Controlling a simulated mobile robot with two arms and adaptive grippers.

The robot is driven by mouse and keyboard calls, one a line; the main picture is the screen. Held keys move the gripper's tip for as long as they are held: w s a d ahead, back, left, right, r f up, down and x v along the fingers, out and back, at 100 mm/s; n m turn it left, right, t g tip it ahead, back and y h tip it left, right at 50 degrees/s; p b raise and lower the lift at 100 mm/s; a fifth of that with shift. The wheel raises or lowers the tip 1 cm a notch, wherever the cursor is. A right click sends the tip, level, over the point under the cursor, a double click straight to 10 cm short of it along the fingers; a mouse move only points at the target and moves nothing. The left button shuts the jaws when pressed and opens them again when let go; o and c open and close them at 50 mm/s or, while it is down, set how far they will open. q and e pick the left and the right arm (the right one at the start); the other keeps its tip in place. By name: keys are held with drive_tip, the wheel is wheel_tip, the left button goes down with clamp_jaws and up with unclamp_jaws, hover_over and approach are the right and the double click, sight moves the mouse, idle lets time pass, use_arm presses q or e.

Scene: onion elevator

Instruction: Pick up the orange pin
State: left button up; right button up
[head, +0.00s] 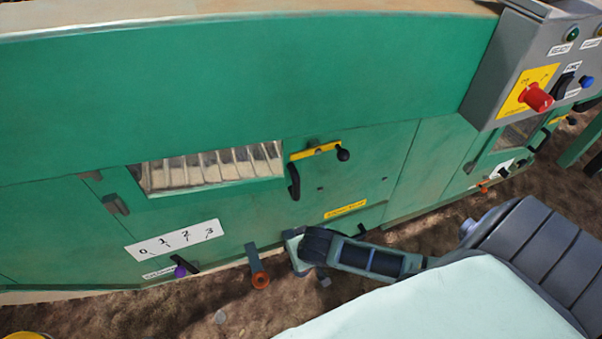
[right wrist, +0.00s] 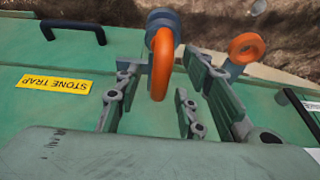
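In the right wrist view an orange pin (right wrist: 162,62) with a curved handle comes out of a blue-grey collar. My right gripper (right wrist: 163,78) is open, with one finger on each side of the orange handle. I cannot tell whether either finger touches it. In the head view my right gripper (head: 297,250) is at the lower edge of the green machine and hides this pin. A second orange ring (right wrist: 245,48) on a blue-grey bracket is beside the right finger in the wrist view. It also shows in the head view (head: 260,280). My left gripper is not in view.
The green machine (head: 330,90) fills most of the head view. It has a black handle (head: 293,182), a yellow lever (head: 315,152), a stone trap label (right wrist: 54,83) and a numbered scale (head: 174,240). A grey control box (head: 490,75) is at upper right. Brown ground lies below.

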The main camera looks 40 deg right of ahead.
drive_tip(key=shift+w+f, duration=0.1)
drive_tip(key=shift+f, duration=0.15)
clamp_jaws()
idle(0.5)
